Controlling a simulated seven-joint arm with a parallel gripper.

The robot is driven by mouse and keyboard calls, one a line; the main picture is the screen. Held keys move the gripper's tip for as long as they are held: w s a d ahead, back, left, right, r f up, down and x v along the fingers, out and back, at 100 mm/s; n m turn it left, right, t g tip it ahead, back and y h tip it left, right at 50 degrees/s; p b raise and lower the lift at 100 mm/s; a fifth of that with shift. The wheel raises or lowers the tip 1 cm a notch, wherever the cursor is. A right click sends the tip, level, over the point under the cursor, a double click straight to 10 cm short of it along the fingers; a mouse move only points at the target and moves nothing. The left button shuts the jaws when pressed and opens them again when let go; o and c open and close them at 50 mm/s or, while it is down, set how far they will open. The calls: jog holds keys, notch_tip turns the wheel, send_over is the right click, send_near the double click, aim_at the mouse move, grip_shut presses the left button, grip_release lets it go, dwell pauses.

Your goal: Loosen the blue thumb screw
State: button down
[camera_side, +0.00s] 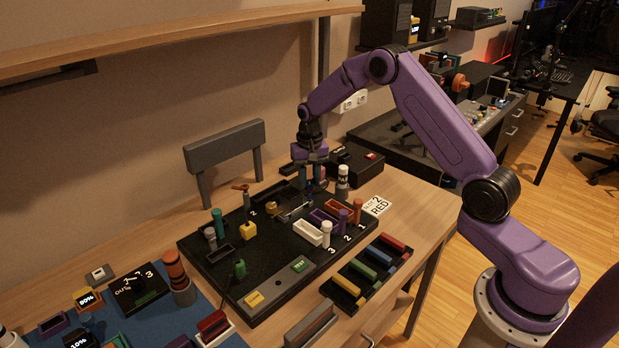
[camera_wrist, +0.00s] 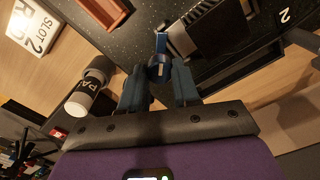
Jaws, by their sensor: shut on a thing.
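The blue thumb screw (camera_wrist: 160,70) shows in the wrist view, between the two dark blue fingers of my gripper (camera_wrist: 159,84). My gripper is shut on it. In the side view my gripper (camera_side: 316,186) points straight down at the back right part of the black board (camera_side: 222,262). The screw cannot be made out there, as the fingers cover it. A grey ribbed block (camera_wrist: 207,38) lies right beside the screw in the wrist view. How far the screw is turned cannot be told.
A dark box (camera_side: 352,165) is behind. Several pegs and coloured trays, including a white tray (camera_side: 307,233), stand on the board in front.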

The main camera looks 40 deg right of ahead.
aim_at(310, 181)
jog(key=n, duration=1.4)
dwell(0.5)
jog(key=c, duration=0.8)
grip_release()
notch_tip(310, 181, up, 18)
jog(key=shift+f, duration=0.25)
